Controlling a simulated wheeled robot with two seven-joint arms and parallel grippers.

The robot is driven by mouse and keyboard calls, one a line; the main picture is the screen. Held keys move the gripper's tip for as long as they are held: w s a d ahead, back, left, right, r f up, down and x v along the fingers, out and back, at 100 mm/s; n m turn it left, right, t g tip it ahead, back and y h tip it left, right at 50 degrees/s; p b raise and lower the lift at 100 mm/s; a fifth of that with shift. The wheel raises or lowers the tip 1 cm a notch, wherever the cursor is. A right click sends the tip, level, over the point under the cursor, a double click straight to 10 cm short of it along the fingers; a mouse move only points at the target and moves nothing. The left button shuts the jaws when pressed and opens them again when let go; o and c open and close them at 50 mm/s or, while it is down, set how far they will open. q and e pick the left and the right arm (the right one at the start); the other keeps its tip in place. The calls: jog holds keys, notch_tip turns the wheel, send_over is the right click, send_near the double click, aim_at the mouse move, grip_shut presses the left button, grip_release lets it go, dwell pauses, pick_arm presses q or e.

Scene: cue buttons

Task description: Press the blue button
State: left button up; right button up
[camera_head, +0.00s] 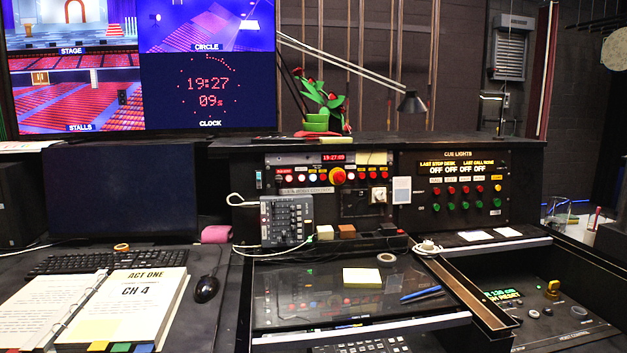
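I cannot clearly pick out a blue button in the head view. Neither of my grippers is in view.
A grey keypad box (287,222) with cables leans before the middle panel. An open binder (133,307), keyboard (110,261) and mouse (206,289) lie at the left. A yellow note pad (362,278) and blue pen (421,293) lie on the glossy desk top. A lamp (411,103) overhangs.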

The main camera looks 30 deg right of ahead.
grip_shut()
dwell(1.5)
